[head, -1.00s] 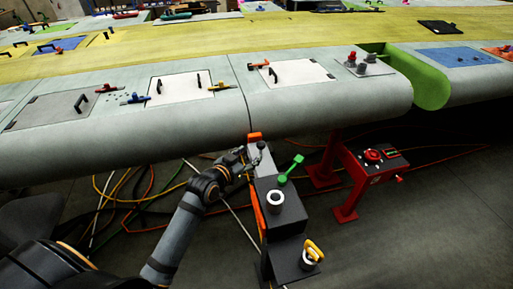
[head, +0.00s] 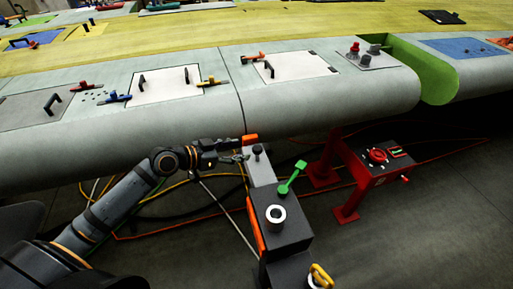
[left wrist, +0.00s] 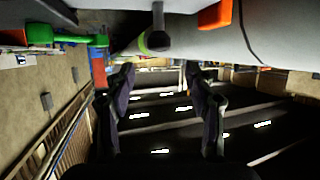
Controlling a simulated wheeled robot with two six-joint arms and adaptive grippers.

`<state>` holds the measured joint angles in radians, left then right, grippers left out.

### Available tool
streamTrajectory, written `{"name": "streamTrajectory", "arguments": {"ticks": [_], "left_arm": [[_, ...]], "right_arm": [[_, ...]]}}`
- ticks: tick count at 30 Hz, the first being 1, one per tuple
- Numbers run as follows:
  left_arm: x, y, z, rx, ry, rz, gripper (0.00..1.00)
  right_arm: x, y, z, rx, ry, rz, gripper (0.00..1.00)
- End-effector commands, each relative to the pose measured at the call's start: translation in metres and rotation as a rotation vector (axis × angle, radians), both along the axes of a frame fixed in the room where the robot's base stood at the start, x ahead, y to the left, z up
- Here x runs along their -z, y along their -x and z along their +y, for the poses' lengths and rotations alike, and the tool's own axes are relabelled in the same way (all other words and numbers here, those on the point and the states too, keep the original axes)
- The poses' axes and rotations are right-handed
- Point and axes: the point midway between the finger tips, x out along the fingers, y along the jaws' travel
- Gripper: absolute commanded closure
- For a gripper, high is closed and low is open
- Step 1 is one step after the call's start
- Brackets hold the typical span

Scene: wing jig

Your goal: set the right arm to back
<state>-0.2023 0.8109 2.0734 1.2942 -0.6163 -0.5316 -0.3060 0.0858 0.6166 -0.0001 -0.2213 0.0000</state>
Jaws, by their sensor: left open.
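My left gripper (head: 238,157) comes in from the left in the head view, below the wing's front edge. It is open and empty, beside a black knob (head: 257,150) on top of a grey fixture. In the left wrist view the open fingers (left wrist: 165,92) are apart, and the knob (left wrist: 159,40) hangs above the gap between them. Whether a finger touches the knob I cannot tell. My right arm and right gripper are in neither view.
The fixture carries an orange block (head: 250,139), a green lever (head: 291,180) and a white ring (head: 275,214). A yellow handle (head: 320,275) is lower. A red stand (head: 376,165) is to the right. Cables lie on the floor. The wing (head: 130,130) overhangs behind.

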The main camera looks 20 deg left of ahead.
Motion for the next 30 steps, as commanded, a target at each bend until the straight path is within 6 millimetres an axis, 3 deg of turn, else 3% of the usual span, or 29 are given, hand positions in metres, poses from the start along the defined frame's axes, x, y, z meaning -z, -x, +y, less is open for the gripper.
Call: {"name": "streamTrajectory", "arguments": {"ticks": [16, 27, 30], "left_arm": [[0.026, -0.055, -0.043, -0.002, 0.003, 0.000, 0.45], [0.032, -0.059, -0.047, 0.000, -0.002, 0.001, 0.45], [0.032, -0.059, -0.047, 0.000, -0.001, 0.002, 0.56]], "right_arm": [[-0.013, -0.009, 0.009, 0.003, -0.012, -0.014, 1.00], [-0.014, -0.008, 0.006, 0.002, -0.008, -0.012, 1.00], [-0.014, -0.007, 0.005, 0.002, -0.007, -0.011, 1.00]]}}
